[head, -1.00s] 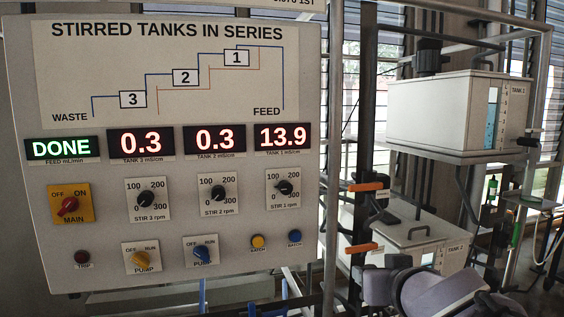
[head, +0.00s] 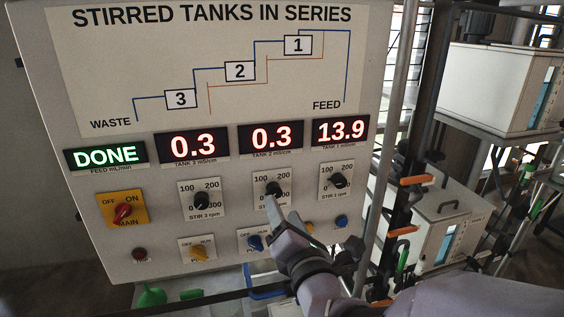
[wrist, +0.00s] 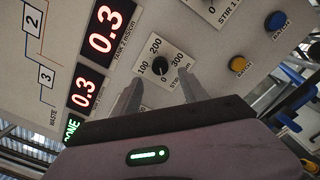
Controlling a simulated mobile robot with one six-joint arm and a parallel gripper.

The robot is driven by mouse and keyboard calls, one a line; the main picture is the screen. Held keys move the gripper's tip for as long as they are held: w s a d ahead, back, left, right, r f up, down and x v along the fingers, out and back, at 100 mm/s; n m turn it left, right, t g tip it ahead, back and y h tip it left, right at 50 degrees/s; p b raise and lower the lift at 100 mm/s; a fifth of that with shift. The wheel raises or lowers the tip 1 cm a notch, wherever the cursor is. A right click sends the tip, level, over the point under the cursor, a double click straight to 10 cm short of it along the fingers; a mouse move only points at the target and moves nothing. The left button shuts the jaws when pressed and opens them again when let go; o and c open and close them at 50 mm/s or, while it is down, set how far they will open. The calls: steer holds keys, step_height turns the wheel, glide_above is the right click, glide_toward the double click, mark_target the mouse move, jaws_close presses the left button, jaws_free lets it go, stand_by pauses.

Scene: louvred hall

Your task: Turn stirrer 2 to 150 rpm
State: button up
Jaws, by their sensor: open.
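The stirrer 2 knob (head: 273,188) is a black dial on a white plate marked 0, 100, 200 and 300 rpm, in the middle of the panel's knob row. In the wrist view the knob (wrist: 159,66) lies just beyond my fingertips. I cannot read its pointer setting surely. My gripper (head: 282,211) is open in front of the panel, just below the knob in the head view. In the wrist view its two fingers (wrist: 160,82) stand apart on either side of the lower plate, with nothing between them. Whether a finger touches the panel cannot be told.
The STIR 3 knob (head: 202,201) and STIR 1 knob (head: 340,181) flank it. Below are the yellow pump knob (head: 198,253), a blue knob (head: 255,243) and batch buttons. The red main switch (head: 122,212) is at left. Tanks (head: 497,90) and pipework stand at right.

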mark_target(276, 194)
steer(key=p+x, duration=0.2)
steer(key=x, duration=0.4)
steer(key=shift+p, duration=0.35)
steer(key=shift+w+f, duration=0.15)
steer(key=shift+w, duration=0.2)
steer(key=shift+w+a+b, duration=0.1)
steer(key=shift+w+b, duration=0.15)
steer(key=shift+b, duration=0.15)
jaws_close()
stand_by(0.4)
